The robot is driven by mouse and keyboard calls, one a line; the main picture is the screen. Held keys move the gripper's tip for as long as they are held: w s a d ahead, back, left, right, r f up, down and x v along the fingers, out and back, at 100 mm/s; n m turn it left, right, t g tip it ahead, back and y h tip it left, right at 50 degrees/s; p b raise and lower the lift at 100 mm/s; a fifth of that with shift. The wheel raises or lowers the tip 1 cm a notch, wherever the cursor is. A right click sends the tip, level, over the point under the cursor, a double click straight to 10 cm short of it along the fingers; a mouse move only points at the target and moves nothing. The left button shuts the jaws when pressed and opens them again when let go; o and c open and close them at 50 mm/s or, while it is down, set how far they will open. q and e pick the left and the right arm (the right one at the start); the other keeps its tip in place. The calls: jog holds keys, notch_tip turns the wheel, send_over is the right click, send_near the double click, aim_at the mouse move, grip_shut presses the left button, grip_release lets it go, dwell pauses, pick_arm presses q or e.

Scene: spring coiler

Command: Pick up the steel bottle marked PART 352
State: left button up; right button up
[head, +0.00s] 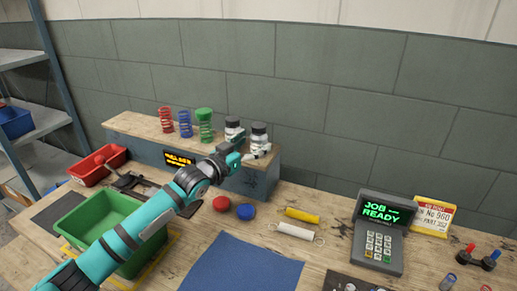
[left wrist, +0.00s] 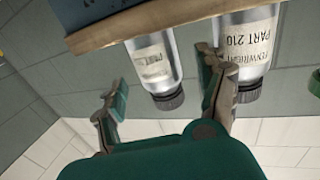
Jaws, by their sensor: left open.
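Two steel bottles with dark caps stand side by side on the right end of the raised wooden shelf. The left one in the head view (head: 233,126) reads PART 210 in the left wrist view (left wrist: 243,50). The right one (head: 259,134) carries a pale label whose number is too blurred to read; it also shows in the left wrist view (left wrist: 152,62). My left gripper (head: 247,147) is open in front of the bottles. In the left wrist view, the blurred-label bottle lies between its fingers, and one finger overlaps the PART 210 bottle's edge. My right gripper is not visible.
Red, blue and green springs (head: 185,124) stand left of the bottles on the shelf (head: 135,122). A green bin (head: 85,220), a blue mat (head: 245,265), red and blue round pieces, and a keypad terminal (head: 380,230) reading JOB READY occupy the bench. A wall stands behind.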

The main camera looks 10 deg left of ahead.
aim_at(253, 142)
pick_arm(q)
jog(key=x, duration=0.1)
jog(key=b+x, duration=0.1)
jog(key=x, duration=0.1)
jog(key=shift+w+d+f, duration=0.1)
jog(key=shift+f, duration=0.15)
jog(key=shift+r, duration=0.15)
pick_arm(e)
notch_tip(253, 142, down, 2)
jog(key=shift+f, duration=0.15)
pick_arm(q)
jog(key=shift+c, duration=0.4)
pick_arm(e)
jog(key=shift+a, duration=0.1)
pick_arm(q)
jog(key=c, duration=1.4)
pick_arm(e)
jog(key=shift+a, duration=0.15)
pick_arm(q)
jog(key=shift+r, duration=0.2)
